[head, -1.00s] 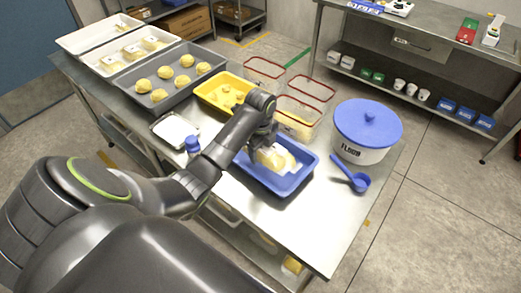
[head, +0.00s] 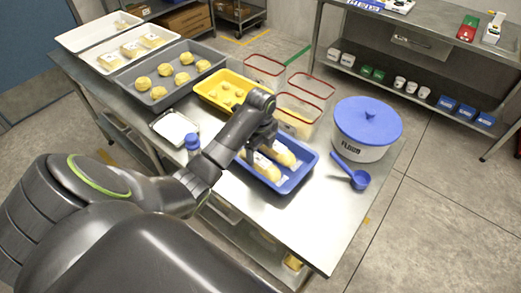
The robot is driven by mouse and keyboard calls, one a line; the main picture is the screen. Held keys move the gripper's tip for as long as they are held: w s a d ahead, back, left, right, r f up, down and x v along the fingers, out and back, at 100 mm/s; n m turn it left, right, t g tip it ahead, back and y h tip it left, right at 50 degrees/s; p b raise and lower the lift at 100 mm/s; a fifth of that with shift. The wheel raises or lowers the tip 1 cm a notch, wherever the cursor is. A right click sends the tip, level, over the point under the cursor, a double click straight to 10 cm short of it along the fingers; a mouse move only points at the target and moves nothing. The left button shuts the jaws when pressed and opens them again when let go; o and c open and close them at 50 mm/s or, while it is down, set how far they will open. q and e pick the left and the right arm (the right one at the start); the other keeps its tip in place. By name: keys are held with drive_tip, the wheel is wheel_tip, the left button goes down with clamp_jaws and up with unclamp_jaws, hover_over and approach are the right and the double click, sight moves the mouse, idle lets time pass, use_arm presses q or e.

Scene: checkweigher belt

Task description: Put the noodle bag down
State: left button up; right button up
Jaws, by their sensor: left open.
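A blue tray (head: 300,178) sits on the steel table and holds two pale yellow noodle bags. One noodle bag (head: 267,169) lies in the left part of the tray, partly hidden by my gripper. The other noodle bag (head: 285,155) lies beside it, to the right. My left gripper (head: 264,143) is over the far left part of the tray, just above the bags, with its jaws open. Its fingertips are small and partly hidden, so I cannot tell whether they touch a bag. My right gripper is not in view.
A yellow tray (head: 207,92) and red-rimmed clear bins (head: 265,70) stand behind the blue tray. A flour tub (head: 362,150) and blue scoop (head: 358,180) are to its right. A small white tray (head: 174,128) and a grey dough tray (head: 190,91) are left. The table's front right is clear.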

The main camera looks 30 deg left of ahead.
sight(260, 156)
use_arm(q)
wheel_tip(260, 156, up, 5)
drive_tip(key=shift+r, duration=0.1)
wheel_tip(260, 156, up, 8)
drive_tip(key=p, duration=0.7)
drive_tip(key=shift+f, duration=0.2)
